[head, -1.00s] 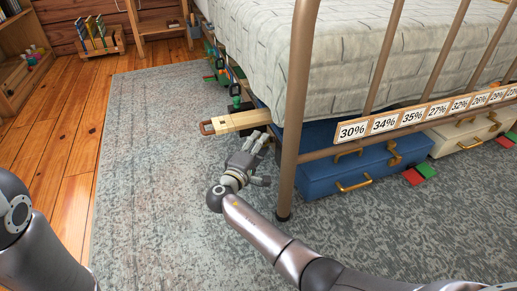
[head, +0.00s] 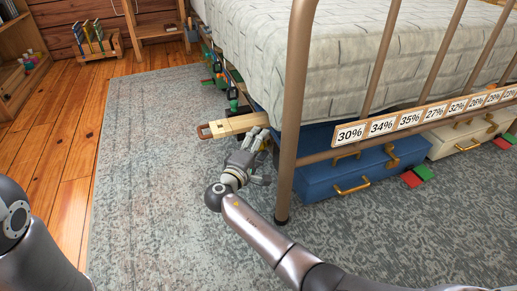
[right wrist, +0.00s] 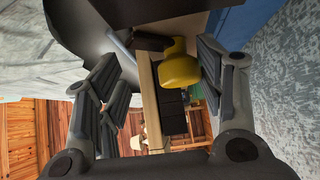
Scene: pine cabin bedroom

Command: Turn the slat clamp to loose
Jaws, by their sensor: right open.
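A pale wooden slat (head: 234,125) with a loop-shaped end sticks out from under the bed's side in the head view. Green and black clamp parts (head: 234,98) sit along the bed side behind it. My right gripper (head: 260,138) is at the slat's near edge, beside the bed post. In the right wrist view, my right gripper (right wrist: 160,82) is open, with a yellow knob-like part (right wrist: 180,68) between its fingers, nearer the right finger. A dark block (right wrist: 172,112) and a wooden strip are behind it. I cannot tell which way the clamp is turned. My left gripper is out of view.
The bed post (head: 292,110) stands just right of my right gripper. A blue case (head: 345,170) and a cream case (head: 460,138) lie under the bed. A strip of percentage labels (head: 408,120) hangs on the rail. The grey rug (head: 150,180) is clear on the left.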

